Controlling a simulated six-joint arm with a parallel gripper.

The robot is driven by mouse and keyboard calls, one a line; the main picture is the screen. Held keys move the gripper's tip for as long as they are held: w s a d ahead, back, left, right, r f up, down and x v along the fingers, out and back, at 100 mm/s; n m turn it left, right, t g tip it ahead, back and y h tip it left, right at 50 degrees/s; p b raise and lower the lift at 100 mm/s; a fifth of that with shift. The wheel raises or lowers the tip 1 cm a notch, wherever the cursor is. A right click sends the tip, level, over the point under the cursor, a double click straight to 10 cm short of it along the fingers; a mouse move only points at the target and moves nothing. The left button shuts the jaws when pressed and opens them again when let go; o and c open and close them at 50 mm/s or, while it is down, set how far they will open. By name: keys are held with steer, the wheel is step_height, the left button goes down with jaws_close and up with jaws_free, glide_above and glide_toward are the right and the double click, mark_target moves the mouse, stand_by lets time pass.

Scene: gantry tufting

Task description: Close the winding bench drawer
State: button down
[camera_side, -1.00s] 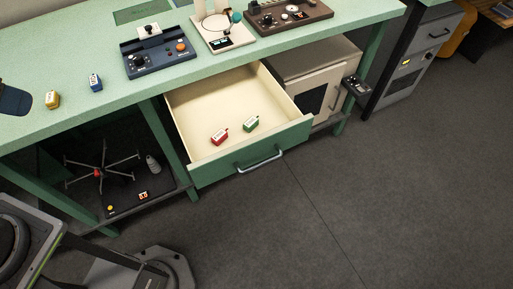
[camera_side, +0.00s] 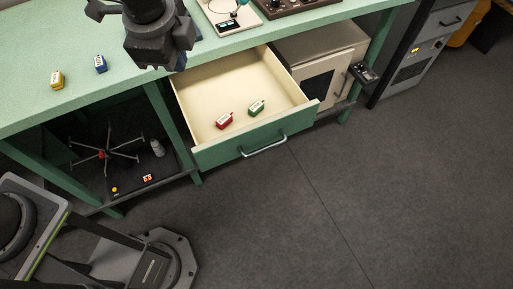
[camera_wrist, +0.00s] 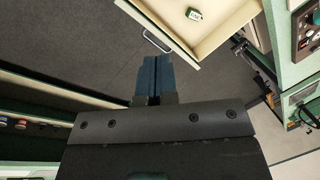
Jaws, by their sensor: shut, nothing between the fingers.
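The winding bench drawer (camera_side: 215,158) stands pulled out, with a green front and a cream inside. Its metal handle (camera_side: 264,147) is on the front, and also shows in the wrist view (camera_wrist: 157,42). A red spool (camera_side: 224,121) and a green spool (camera_side: 257,107) lie inside the drawer. My gripper (camera_side: 180,67) is in the side view above the bench top's front edge, at the drawer's back left corner. In the wrist view its blue fingers (camera_wrist: 153,70) are together and empty, apart from the handle.
The green bench top (camera_side: 35,50) carries a yellow block (camera_side: 57,80), a blue block (camera_side: 101,64) and devices at the back. Left of the drawer, a shelf holds a winder with arms (camera_side: 104,153). A beige cabinet (camera_side: 325,70) is at right. The floor before the drawer is clear.

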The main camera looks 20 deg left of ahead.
steer(key=s+d+f+m+y, duration=0.1)
steer(key=s+d+f+m, duration=0.1)
steer(key=d+f+m, duration=0.55)
steer(key=s+d+f+m+y, duration=0.15)
steer(key=d+f+m, duration=0.25)
steer(key=d+f, duration=0.65)
steer(key=w+a+x, duration=0.1)
steer(key=w+x, duration=0.1)
steer(key=x, duration=0.9)
steer(key=shift+r+h, duration=0.35)
steer(key=shift+r, duration=0.1)
steer(key=shift+a+n, duration=0.2)
steer(key=shift+n, duration=0.05)
glide_above(217, 96)
steer(key=shift+d+f, duration=0.1)
steer(key=shift+f, duration=0.05)
